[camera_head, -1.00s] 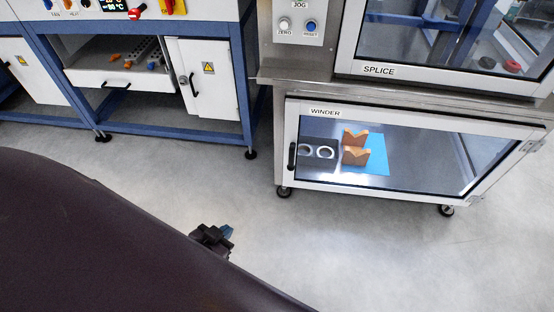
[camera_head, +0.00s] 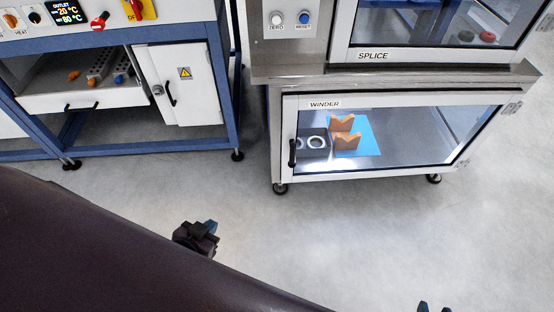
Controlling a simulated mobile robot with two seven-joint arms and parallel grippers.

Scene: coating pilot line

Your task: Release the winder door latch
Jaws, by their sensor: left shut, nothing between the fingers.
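The winder door (camera_head: 400,176) is a framed clear panel labelled WINDER, low on the steel cabinet, and looks closed. A black upright handle (camera_head: 292,153) is on its left edge; I make out no separate latch. My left gripper (camera_head: 199,236) is shut and empty, over the floor, left of and below the door in the picture and apart from it. Dark tips at the bottom edge look like my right gripper (camera_head: 434,308); the rest of it is cut off.
Behind the panel are orange V-shaped blocks (camera_head: 346,141) on a blue mat (camera_head: 368,146) and a dark block with rings (camera_head: 314,145). The splice door (camera_head: 430,55) is above. A blue-framed bench (camera_head: 150,148) with an open drawer (camera_head: 85,100) stands left. Floor before the winder is clear.

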